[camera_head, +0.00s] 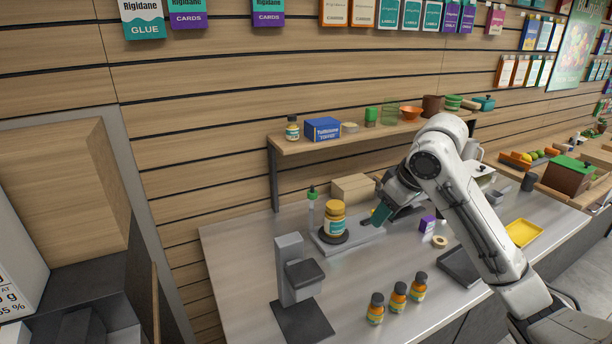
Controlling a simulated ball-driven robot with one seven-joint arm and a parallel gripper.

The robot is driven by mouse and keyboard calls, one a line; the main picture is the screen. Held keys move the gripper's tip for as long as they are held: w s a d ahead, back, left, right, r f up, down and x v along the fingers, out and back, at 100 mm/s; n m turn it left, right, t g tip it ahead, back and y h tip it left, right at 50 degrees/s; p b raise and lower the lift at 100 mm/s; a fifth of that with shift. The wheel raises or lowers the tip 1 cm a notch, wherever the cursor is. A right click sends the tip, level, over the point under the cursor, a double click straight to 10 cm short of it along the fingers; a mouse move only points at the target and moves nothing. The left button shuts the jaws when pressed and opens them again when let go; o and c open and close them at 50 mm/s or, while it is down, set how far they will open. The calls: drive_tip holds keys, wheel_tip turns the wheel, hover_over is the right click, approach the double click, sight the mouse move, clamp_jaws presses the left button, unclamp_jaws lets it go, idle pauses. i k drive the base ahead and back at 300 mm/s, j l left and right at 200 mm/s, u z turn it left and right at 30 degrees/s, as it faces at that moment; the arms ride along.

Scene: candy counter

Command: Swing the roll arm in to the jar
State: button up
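A jar (335,221) with a yellow-orange lid and a teal and white label stands upright on a round black turntable (333,238). The turntable sits on a grey base plate (369,234) on the counter. A teal piece (381,213), which looks like the roll on the roll arm, is at the right of the jar with a gap between them. My gripper (388,209) is at this teal piece, right of the jar, and overlaps it in the picture. My wrist hides most of the roll arm. I cannot tell whether the fingers are closed on it.
Several small jars, including one (398,297), stand at the front edge. A green-capped bottle (312,206) and a cardboard box (352,188) are behind. A shelf (365,133) hangs above. A dark tray (460,266) lies right.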

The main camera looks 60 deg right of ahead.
sight(312, 194)
drive_tip(key=i+l, duration=0.8)
